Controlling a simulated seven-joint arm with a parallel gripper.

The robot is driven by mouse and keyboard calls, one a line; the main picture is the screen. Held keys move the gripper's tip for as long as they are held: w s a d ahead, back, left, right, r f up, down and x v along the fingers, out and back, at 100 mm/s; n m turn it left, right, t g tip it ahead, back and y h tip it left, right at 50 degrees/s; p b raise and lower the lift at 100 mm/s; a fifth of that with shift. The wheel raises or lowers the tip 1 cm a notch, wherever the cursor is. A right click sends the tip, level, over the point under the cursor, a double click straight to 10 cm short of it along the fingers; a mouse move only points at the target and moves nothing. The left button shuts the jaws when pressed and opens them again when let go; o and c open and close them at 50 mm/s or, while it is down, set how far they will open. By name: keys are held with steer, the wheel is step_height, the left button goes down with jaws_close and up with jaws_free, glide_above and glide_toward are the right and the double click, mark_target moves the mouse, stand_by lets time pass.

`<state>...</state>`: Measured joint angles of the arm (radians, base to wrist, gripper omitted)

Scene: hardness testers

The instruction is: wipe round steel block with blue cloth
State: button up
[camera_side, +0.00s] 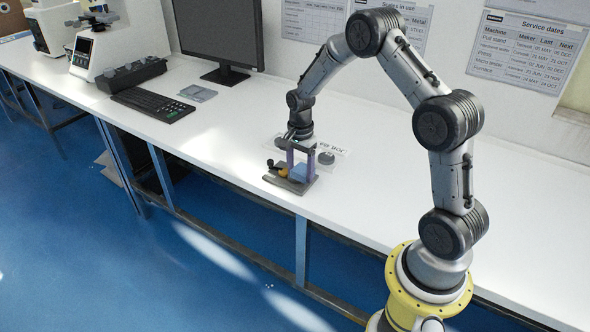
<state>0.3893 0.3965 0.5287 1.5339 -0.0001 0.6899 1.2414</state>
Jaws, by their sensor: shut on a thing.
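My gripper (301,165) points down over the bench, with its two fingers on either side of a small blue cloth (301,173). It is shut on the cloth, low over a dark flat base. A small grey round piece, which looks like the round steel block (326,158), sits just to the right of the fingers. The cloth appears apart from it. The scene is small here, so I cannot tell whether the cloth touches the dark base.
The dark base (297,187) carries an orange part (282,172) and a black knob left of my gripper. A white label strip (332,148) lies behind. A keyboard (152,103), monitor (219,35) and tester (115,42) stand left. The bench (390,205) is clear to the right.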

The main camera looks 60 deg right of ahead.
steer(key=shift+w+r, duration=0.1)
steer(key=shift+r, duration=3.6)
